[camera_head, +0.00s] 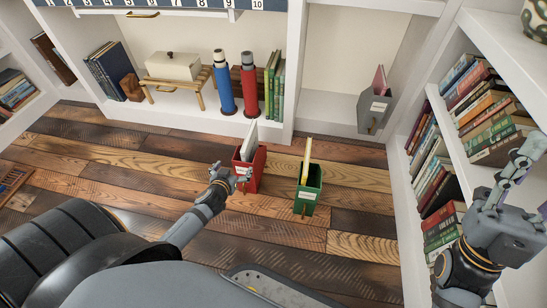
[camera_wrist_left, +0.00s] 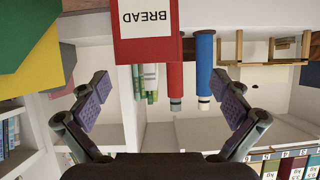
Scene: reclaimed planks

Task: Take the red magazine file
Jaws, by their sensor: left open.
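The red magazine file (camera_head: 253,170) stands upright on the plank floor with pale papers or a booklet rising from it. My left gripper (camera_head: 241,178) is right at its near left side in the head view. In the left wrist view, which is upside down, the red file (camera_wrist_left: 145,52) with its "BREAD" label shows at the top, ahead of the gap of my left gripper (camera_wrist_left: 166,95). Those fingers are spread wide with nothing between them. My right gripper (camera_head: 522,160) is at the far right by the bookshelf; its opening is unclear.
A green magazine file (camera_head: 307,200) with a yellow item stands just right of the red one. A grey file (camera_head: 372,112) sits in the back shelf. Blue (camera_head: 224,85) and red (camera_head: 250,88) bottles stand on the low shelf behind. A bookcase (camera_head: 404,190) bounds the right; floor at left is mostly clear.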

